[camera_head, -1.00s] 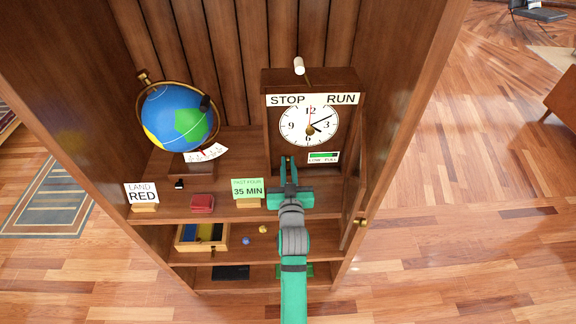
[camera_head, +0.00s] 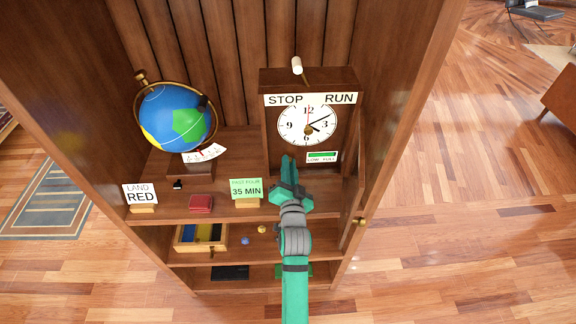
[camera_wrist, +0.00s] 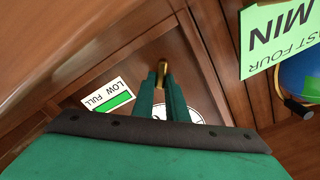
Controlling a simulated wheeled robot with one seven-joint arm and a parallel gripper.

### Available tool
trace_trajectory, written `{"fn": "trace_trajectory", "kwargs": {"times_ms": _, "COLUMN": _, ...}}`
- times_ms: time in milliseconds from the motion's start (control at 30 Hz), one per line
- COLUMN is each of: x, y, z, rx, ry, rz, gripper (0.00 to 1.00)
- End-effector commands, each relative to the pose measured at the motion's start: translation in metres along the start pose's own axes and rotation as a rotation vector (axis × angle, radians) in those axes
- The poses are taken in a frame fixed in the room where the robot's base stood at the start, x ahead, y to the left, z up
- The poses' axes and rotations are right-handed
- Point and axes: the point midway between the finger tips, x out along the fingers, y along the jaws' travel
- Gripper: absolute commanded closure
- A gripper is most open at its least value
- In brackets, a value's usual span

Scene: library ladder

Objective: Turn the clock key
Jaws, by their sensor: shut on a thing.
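The wooden clock (camera_head: 350,84) stands on the upper shelf, with a white dial (camera_head: 307,124) and a STOP/RUN label above it. A LOW/FULL gauge (camera_head: 321,157) with a green bar is at its lower right; it also shows in the wrist view (camera_wrist: 107,97). My gripper (camera_head: 289,161) is in front of the clock's lower front, with its fingers rolled to a slant. In the wrist view its fingertips (camera_wrist: 162,82) are shut on the brass clock key (camera_wrist: 162,70). Most of the key is hidden by the fingers.
A white-tipped lever (camera_head: 297,66) tops the clock. A green "35 MIN" card (camera_head: 246,189) stands left of my gripper. A globe (camera_head: 176,117) and a LAND RED card (camera_head: 140,194) are farther left. An open door with a brass knob (camera_head: 359,221) is on the right.

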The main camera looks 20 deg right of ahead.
Motion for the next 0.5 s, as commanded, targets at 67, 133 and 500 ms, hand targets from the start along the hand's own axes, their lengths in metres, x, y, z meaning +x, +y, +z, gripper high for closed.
{"fn": "trace_trajectory", "kwargs": {"times_ms": 67, "x": 0.0, "y": 0.0022, "z": -0.001, "rx": 0.035, "ry": 0.002, "rz": 0.003, "gripper": 1.0}}
{"fn": "trace_trajectory", "kwargs": {"times_ms": 133, "x": 0.0001, "y": 0.0027, "z": -0.0012, "rx": 0.06, "ry": 0.002, "rz": 0.003, "gripper": 1.0}}
{"fn": "trace_trajectory", "kwargs": {"times_ms": 500, "x": 0.0008, "y": 0.003, "z": -0.0017, "rx": 0.112, "ry": 0.003, "rz": 0.002, "gripper": 1.0}}
